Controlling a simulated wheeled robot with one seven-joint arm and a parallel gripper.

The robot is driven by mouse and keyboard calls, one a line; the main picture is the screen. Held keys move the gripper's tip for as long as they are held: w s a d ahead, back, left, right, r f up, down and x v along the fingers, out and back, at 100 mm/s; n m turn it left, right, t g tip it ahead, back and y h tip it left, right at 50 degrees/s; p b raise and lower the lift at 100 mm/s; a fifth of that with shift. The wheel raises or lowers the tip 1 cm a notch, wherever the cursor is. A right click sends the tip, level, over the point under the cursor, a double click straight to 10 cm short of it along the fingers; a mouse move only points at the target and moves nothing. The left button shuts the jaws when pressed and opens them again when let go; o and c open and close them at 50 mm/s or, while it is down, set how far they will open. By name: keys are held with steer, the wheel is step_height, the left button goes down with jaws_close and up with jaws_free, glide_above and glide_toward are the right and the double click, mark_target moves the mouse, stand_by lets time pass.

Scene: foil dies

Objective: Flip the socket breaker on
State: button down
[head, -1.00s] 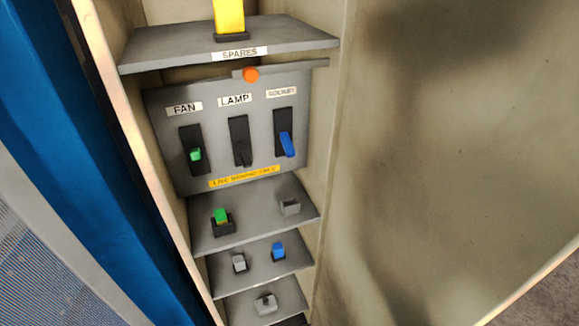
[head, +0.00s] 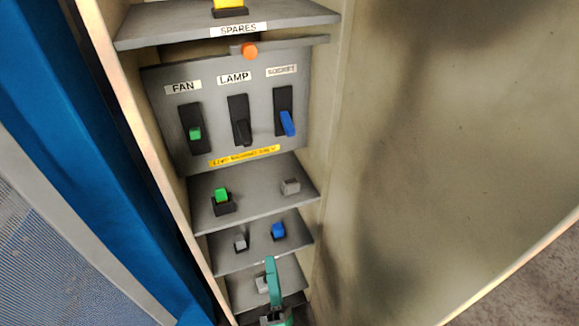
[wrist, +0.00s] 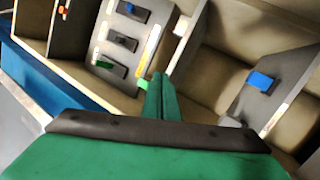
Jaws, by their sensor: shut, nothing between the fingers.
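The SOCKET breaker is at the right of the grey panel (head: 222,138) in the head view. Its blue lever (head: 287,123) sits low in a dark slot and points down. In the wrist view, a blue lever (wrist: 131,9) shows at the top of the panel (wrist: 90,52). My gripper (head: 270,264) is low in the head view, in front of the bottom shelves and well below the panel. In the wrist view, my gripper's green fingers (wrist: 160,80) are together with nothing between them, apart from the levers.
The FAN breaker has a green lever (head: 195,133), and the LAMP breaker a dark lever (head: 242,132). An orange knob (head: 250,50) is above the panel. Shelves below hold a green block (head: 221,195), grey pieces and a blue block (head: 278,230).

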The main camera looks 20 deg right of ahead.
steer(key=w+d+r+n+t+y, duration=0.3)
steer(key=w+d+r+n, duration=0.8)
steer(key=n, duration=0.6)
steer(key=shift+w+d+r+y, duration=0.15)
steer(key=shift+w+d+y, duration=0.25)
steer(key=shift+w, duration=0.7)
steer(key=w+r, duration=0.6)
steer(key=r, duration=0.4)
steer(key=shift+s, duration=0.1)
steer(key=shift+r, duration=0.1)
